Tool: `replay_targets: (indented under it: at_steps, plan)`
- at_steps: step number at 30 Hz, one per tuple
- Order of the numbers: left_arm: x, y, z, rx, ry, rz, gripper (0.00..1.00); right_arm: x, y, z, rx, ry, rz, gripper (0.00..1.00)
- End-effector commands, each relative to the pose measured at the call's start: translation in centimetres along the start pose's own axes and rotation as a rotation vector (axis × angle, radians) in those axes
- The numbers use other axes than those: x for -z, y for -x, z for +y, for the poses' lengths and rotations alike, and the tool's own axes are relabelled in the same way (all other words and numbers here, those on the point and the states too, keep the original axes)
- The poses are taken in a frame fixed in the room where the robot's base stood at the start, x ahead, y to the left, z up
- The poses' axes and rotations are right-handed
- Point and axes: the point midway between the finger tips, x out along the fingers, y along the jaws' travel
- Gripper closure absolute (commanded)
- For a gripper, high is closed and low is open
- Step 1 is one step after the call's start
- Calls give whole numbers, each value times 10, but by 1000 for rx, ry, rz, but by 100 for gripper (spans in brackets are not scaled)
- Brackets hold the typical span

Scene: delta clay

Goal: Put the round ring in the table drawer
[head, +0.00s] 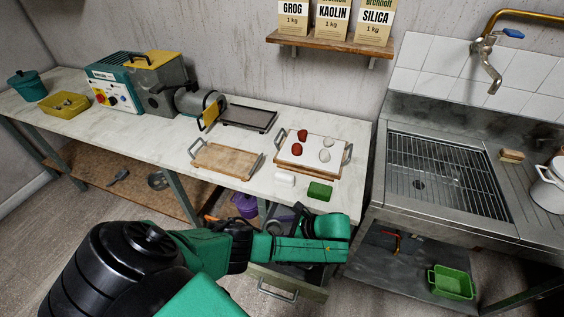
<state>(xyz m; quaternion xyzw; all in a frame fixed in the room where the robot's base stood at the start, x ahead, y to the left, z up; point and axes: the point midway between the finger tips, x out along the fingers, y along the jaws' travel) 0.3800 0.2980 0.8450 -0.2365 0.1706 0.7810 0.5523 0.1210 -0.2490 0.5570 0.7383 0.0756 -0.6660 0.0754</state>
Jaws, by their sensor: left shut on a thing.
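My left arm reaches in from the bottom left, and its wrist bends back in front of the worktable's front edge. My left gripper (299,212) is dark, small and partly hidden by its own wrist. It is shut on a dark curved piece that looks like the round ring (276,226), partly hidden behind my arm. The table drawer (289,283) stands pulled out under the tabletop, below my forearm, with a metal handle at its front. My forearm hides much of its inside. My right gripper is not in view.
A purple bucket (244,205) stands below. A sink (445,170) is at the right.

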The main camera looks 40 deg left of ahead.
Motion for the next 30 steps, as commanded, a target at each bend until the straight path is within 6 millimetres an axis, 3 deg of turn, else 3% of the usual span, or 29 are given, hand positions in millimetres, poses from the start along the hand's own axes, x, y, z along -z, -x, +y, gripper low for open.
replay_targets:
  at_steps: [1,10,15,20,27,28,30]
  plan:
    - [28,-19,0,2,-1,0,100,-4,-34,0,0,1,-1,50]
    - [102,-68,0,2,-2,0,100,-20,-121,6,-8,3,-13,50]
    - [125,-83,-1,3,-1,1,100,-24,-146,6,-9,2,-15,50]
    - [139,-92,0,2,-3,0,100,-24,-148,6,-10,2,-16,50]
    - [139,-92,0,2,-3,1,100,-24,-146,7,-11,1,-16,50]
    - [139,-92,0,2,-4,1,23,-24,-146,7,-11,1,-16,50]
    - [139,-92,0,2,-4,1,1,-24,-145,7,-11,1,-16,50]
